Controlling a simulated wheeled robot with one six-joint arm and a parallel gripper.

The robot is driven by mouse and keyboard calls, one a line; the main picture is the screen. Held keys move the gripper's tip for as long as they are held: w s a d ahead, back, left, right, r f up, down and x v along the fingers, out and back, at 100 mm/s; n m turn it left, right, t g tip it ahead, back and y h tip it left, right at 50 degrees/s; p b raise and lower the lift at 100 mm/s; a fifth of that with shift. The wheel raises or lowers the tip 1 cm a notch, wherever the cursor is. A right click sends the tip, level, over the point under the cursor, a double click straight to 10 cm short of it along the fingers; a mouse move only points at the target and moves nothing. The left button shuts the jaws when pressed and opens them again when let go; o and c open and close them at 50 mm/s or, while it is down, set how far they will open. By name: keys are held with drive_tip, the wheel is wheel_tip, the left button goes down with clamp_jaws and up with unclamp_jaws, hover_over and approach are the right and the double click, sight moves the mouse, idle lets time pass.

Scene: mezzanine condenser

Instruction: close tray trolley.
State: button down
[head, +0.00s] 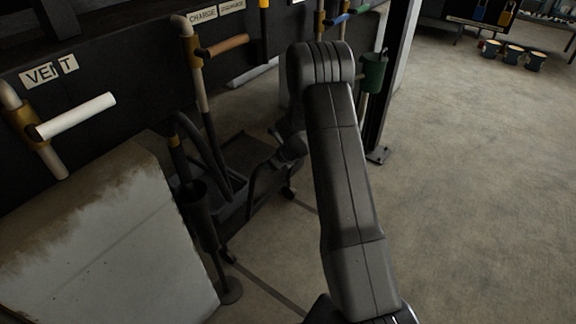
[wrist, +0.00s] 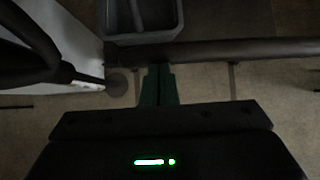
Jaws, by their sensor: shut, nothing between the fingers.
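The tray trolley (head: 245,150) is dark and low, standing beside the pale block under the pipe wall. A grey tray or bin (head: 228,192) sits in its near part, and a grey bin also shows at the top of the wrist view (wrist: 178,28). A dark bar (wrist: 235,50) crosses the wrist view just below that bin. My gripper (wrist: 158,72) is shut and empty, its green fingertips at the bar's lower edge; I cannot tell whether they touch it. In the head view the fingers are hidden among dark parts by the trolley.
A pale stained block (head: 110,240) stands at the left, with a dark post (head: 205,235) on a round foot beside it. Pipe valves with handles line the wall, including a white one (head: 75,115). A dark column (head: 395,80) stands behind my arm.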

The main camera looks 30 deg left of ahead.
drive_tip(key=a+p, duration=0.3)
drive_tip(key=a, duration=0.4)
drive_tip(key=shift+w+a, duration=0.2)
drive_tip(key=shift+a, duration=0.05)
drive_tip(key=shift+r, duration=0.1)
